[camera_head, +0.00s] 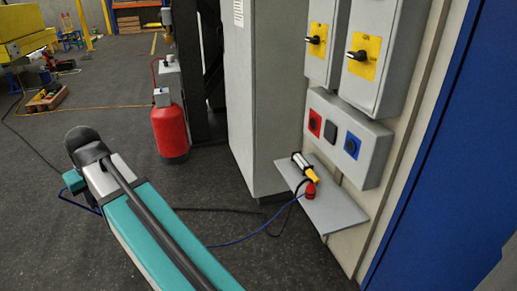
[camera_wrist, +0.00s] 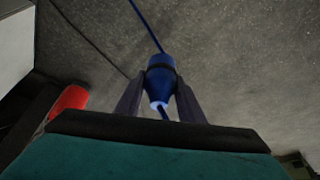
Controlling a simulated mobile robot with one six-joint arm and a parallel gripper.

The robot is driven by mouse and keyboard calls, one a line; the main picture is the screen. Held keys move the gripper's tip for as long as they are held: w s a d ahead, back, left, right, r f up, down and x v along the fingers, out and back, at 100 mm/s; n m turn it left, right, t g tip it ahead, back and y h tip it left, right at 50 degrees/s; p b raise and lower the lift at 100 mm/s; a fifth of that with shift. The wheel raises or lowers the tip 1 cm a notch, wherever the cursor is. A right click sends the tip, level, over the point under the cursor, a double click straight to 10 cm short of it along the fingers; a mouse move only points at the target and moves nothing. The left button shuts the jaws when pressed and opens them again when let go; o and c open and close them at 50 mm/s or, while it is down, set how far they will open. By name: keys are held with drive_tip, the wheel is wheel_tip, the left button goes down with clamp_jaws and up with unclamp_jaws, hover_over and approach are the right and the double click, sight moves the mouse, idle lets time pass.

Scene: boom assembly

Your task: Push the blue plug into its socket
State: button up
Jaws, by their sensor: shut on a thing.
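In the wrist view my gripper (camera_wrist: 159,92) is shut on the blue plug (camera_wrist: 160,72), with one dark finger on each side. A blue cable (camera_wrist: 146,22) runs from the plug to the top of that view. The blue socket (camera_head: 352,145) is at the right of the lower grey box on the wall in the head view, well apart from my arm at the left. The gripper's fingers and the held plug cannot be made out in the head view.
The grey box (camera_head: 376,160) also bears a red socket (camera_head: 315,123). Below it, a shelf (camera_head: 335,212) holds a red plug (camera_head: 310,190) and a yellow-and-white item (camera_head: 306,168). A red cylinder (camera_head: 170,130) stands beside the grey cabinet (camera_head: 245,100). Cables lie on the floor.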

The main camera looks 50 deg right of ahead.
drive_tip(key=shift+s+d, duration=0.1)
drive_tip(key=shift+d, duration=0.05)
drive_tip(key=s+d+f+m+g+h+b, duration=0.1)
drive_tip(key=s+d+f+m+h+b, duration=0.15)
drive_tip(key=d, duration=1.15)
drive_tip(key=s+d+f+m+g+h+b, duration=0.1)
drive_tip(key=s+d+f+m+h+b, duration=0.2)
drive_tip(key=d, duration=1.1)
drive_tip(key=s+d+f+m+g+h+b, duration=0.15)
drive_tip(key=d+h, duration=0.25)
drive_tip(key=d, duration=1)
drive_tip(key=s+d+g+h+b, duration=0.5)
drive_tip(key=s+d+h+b, duration=0.2)
drive_tip(key=s+d, duration=2.4)
drive_tip(key=h, duration=0.2)
drive_tip(key=shift+d+r+g+h+b, duration=0.15)
drive_tip(key=shift+r+g+h+b, duration=0.2)
drive_tip(key=shift+d, duration=0.15)
